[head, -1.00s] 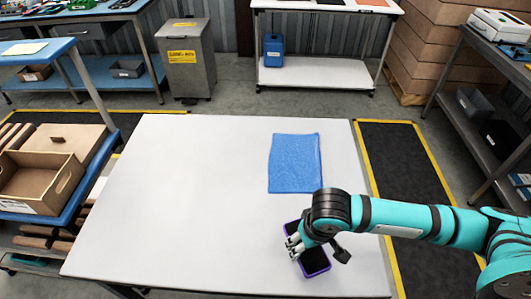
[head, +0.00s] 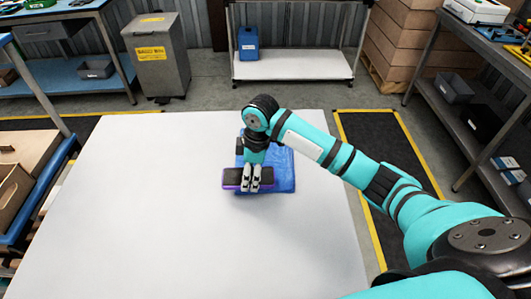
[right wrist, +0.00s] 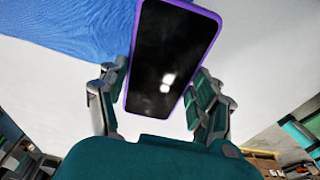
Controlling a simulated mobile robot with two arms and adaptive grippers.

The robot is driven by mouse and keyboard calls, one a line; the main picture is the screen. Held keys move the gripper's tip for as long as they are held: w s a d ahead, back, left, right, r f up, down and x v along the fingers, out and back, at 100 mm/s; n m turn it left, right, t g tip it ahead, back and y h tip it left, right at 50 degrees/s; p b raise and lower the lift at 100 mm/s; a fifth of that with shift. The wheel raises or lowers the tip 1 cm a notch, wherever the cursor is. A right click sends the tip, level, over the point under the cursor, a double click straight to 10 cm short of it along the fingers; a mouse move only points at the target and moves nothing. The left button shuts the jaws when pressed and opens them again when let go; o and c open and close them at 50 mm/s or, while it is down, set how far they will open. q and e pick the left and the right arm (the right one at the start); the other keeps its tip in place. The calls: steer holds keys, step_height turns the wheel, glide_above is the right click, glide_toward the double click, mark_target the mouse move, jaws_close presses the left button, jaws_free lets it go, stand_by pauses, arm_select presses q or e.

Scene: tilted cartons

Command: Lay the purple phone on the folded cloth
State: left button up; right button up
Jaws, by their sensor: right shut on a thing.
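The purple phone (head: 232,178), with a dark screen and purple rim, is held in my right gripper (head: 252,181). In the right wrist view the phone (right wrist: 165,65) sits between the two fingers of my right gripper (right wrist: 160,95). In the head view it overlaps the near left part of the blue folded cloth (head: 283,172); its left end reaches past the cloth's left edge. The cloth also shows in the right wrist view (right wrist: 70,28), behind the phone at upper left. My arm hides part of the cloth. My left gripper is not in view.
The white table (head: 140,210) is otherwise bare, with free room left of the cloth and in front of it. A wooden tray (head: 15,185) stands on a blue shelf at the left. A grey bin (head: 160,60) stands behind the table.

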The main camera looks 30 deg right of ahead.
steer(key=w+d, duration=0.2)
steer(key=d, duration=0.1)
steer(key=w+d, duration=0.2)
steer(key=w, duration=0.1)
steer(key=w+d+f, duration=0.1)
steer(key=w+d, duration=0.2)
steer(key=shift+w+d+p, duration=0.15)
steer(key=shift+d+p, duration=0.15)
steer(key=shift+p, duration=0.1)
steer(key=shift+w+d, duration=0.3)
steer(key=shift+d, duration=0.05)
step_height(320, 180, down, 4)
steer(key=shift+w+d+r+p, duration=0.1)
steer(key=shift+d+r+p, duration=0.05)
steer(key=shift+p, duration=0.25)
steer(key=shift+s+f+b, duration=0.3)
steer(key=shift+f+b, duration=0.1)
steer(key=shift+f, duration=0.25)
steer(key=o, duration=1.3)
steer(key=shift+f, duration=0.15)
steer(key=shift+w, duration=0.1)
